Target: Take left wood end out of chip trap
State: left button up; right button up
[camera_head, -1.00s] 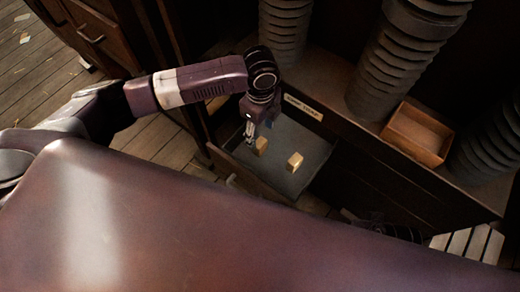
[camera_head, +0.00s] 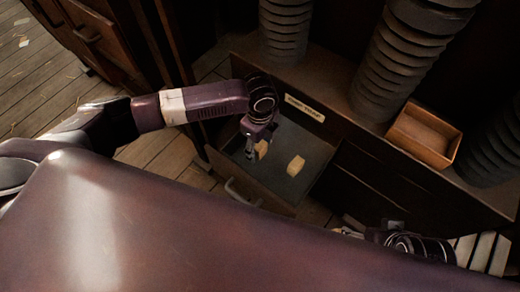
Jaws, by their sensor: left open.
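The chip trap (camera_head: 280,188) is an open, dark grey drawer with a pale label (camera_head: 304,108) on its back edge. Two small tan wood blocks are inside, apart from each other. The left wood end (camera_head: 262,148) is partly hidden by my left gripper. The other wood end (camera_head: 296,165) lies to its right, fully in sight. My left gripper (camera_head: 250,154) points down into the trap at its left side. It is open, right beside the left wood end; I cannot tell whether they touch. Part of my right arm shows at the lower right; its fingers cannot be made out.
An empty wooden box (camera_head: 424,135) sits on the ledge at the right. Ribbed dark columns (camera_head: 385,65) stand behind the trap. A handle (camera_head: 240,194) is on the trap's front. A white slatted thing (camera_head: 483,252) is at the lower right. Plank floor lies left.

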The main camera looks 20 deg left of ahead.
pick_arm(q)
jog(key=c, duration=1.2)
jog(key=shift+c, duration=0.2)
jog(key=shift+r, duration=0.1)
